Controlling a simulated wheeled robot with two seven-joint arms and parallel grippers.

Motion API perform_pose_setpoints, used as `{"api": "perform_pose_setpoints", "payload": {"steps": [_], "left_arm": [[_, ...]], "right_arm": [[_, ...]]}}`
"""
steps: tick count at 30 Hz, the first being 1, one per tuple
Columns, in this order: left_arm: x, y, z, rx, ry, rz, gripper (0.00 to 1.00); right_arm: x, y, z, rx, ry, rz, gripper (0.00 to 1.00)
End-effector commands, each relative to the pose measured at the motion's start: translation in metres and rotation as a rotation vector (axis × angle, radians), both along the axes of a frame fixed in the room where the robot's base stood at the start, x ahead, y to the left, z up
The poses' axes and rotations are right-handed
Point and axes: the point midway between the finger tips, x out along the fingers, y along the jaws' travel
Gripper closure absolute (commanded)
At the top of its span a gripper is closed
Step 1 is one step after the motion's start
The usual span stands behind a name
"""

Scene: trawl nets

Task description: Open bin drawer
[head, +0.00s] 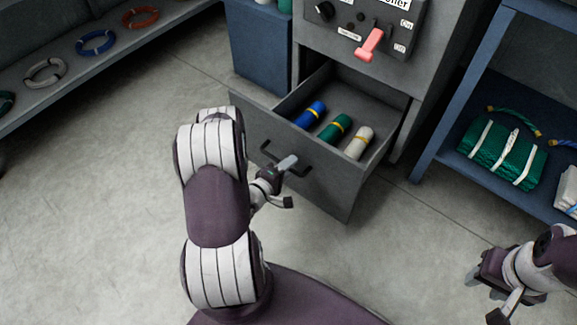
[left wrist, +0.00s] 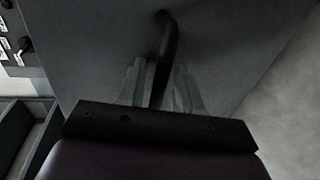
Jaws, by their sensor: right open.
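The grey bin drawer (head: 330,185) is pulled well out of the grey cabinet in the head view. It holds a blue, a green and a white roll, each with a yellow band. Its dark bar handle (head: 268,152) is on the front panel. My left gripper (head: 287,163) is at the handle. In the left wrist view the handle (left wrist: 165,35) runs between the two fingers of my left gripper (left wrist: 160,85), which is shut on it. My right gripper (head: 484,292) is open and empty at the lower right, away from the drawer.
A control panel with a red lever (head: 370,44) is above the drawer. A blue shelf (head: 430,165) with a green net bundle (head: 503,152) stands right. A grey shelf with several rope rings (head: 96,42) stands left. The floor (head: 90,200) between is clear.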

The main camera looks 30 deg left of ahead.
Motion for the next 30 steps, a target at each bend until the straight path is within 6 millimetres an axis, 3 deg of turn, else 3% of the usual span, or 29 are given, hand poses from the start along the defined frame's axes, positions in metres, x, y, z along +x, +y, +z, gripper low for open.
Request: {"api": "perform_pose_setpoints", "payload": {"steps": [11, 14, 24, 30], "left_arm": [[-0.007, 0.001, 0.004, -0.002, 0.001, 0.001, 0.65], [-0.024, 0.003, 0.010, -0.003, 0.001, 0.005, 0.65], [-0.106, 0.010, 0.026, -0.002, 0.000, 0.009, 0.65], [-0.123, 0.010, 0.026, -0.001, -0.001, 0.002, 0.65]], "right_arm": [[0.000, 0.000, 0.006, 0.000, 0.000, 0.000, 0.57], [0.000, 0.000, 0.017, 0.000, 0.000, 0.000, 0.57], [0.000, 0.000, 0.050, 0.000, 0.000, 0.000, 0.57], [0.000, 0.000, 0.054, 0.000, 0.000, 0.000, 0.57]]}}
